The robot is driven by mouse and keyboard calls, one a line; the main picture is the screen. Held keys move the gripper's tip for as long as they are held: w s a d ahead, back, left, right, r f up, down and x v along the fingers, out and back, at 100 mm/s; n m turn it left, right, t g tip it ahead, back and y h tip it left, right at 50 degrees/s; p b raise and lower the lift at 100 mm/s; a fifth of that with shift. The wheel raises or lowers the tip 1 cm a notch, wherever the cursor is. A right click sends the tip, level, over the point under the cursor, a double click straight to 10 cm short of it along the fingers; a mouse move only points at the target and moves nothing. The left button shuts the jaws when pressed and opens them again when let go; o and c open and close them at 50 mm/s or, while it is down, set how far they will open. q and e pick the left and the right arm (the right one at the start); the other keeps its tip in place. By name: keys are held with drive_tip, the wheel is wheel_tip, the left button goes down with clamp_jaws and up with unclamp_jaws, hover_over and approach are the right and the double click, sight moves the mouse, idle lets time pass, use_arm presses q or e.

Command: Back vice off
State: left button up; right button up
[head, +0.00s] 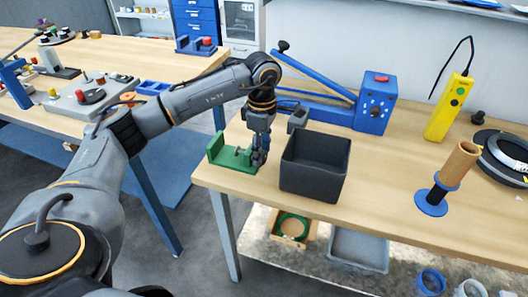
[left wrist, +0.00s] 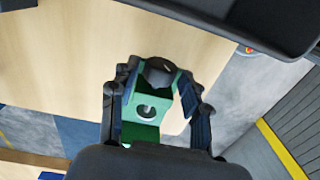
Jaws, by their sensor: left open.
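The green vice (head: 230,154) stands at the left front corner of the workbench, left of the black bin. My left gripper (head: 258,158) points down at the vice's right side, where a dark handle or screw end shows. In the left wrist view the green vice (left wrist: 152,104) shows between the two fingers of my open left gripper (left wrist: 158,82), with a dark rounded knob (left wrist: 158,71) near the fingertips. Whether the fingers touch the knob I cannot tell. My right gripper is not in view.
The black bin (head: 316,190) stands close to the right of my left gripper. Behind is a blue lever machine (head: 375,104). A yellow pendant (head: 449,108), a brown roll on a blue spindle (head: 452,166) and dark coils (head: 505,155) stand further right. The middle front of the bench is clear.

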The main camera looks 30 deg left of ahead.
use_arm(q)
drive_tip(key=shift+w+r+g+p, duration=0.1)
drive_tip(key=shift+r+g+p, duration=0.25)
drive_tip(key=shift+p, duration=0.45)
drive_tip(key=shift+w+f+g+p, duration=0.2)
drive_tip(key=shift+g+p, duration=0.35)
drive_tip(key=shift+g, duration=0.3)
drive_tip(key=shift+w+a+f+g+h, duration=0.1)
drive_tip(key=shift+f+g+h, duration=0.2)
drive_tip(key=shift+g, duration=0.2)
drive_tip(key=c, duration=0.7)
